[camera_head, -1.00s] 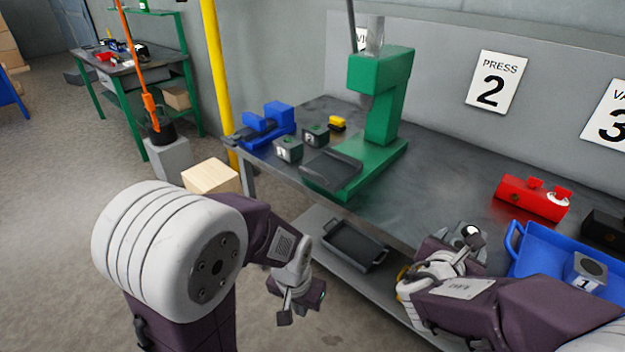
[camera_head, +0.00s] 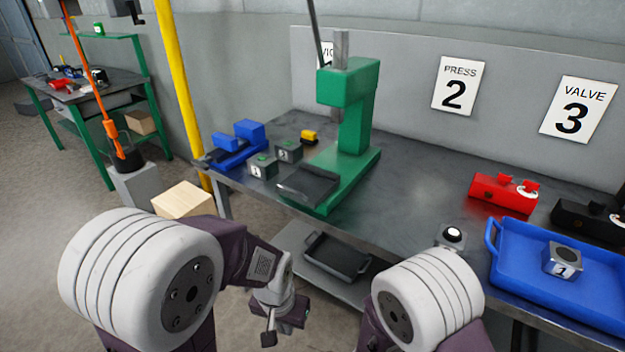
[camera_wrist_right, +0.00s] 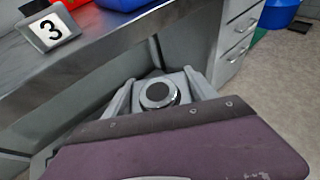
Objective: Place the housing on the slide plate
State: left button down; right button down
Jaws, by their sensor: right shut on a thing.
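A grey housing with a round dark centre and a bright ring (camera_wrist_right: 158,95) sits between the pale fingers of my right gripper (camera_wrist_right: 157,98), which is shut on it. In the head view my right arm hides this gripper and the housing. The slide plate (camera_head: 307,186) is a dark flat plate at the front of the green press (camera_head: 347,120); it looks bare. My left gripper (camera_head: 284,322) hangs low in front of the bench, away from the press. Its finger gap is not clear.
Small numbered blocks (camera_head: 263,167) and a blue vise (camera_head: 237,146) stand left of the press. A grey block (camera_head: 452,235) is near the front edge. A blue tray (camera_head: 510,275) holds another block marked 1 (camera_head: 562,260). A red valve (camera_head: 502,193) lies behind. The bench middle is clear.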

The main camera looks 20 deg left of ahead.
aim_at(307, 182)
jog(key=i+j+z, duration=0.1)
jog(key=j+z, duration=0.3)
jog(key=j, duration=0.4)
jog(key=j+z, duration=0.4)
jog(key=j, duration=0.35)
jog(key=k+j+z, duration=0.15)
jog(key=j+z, duration=0.2)
jog(key=j, duration=0.4)
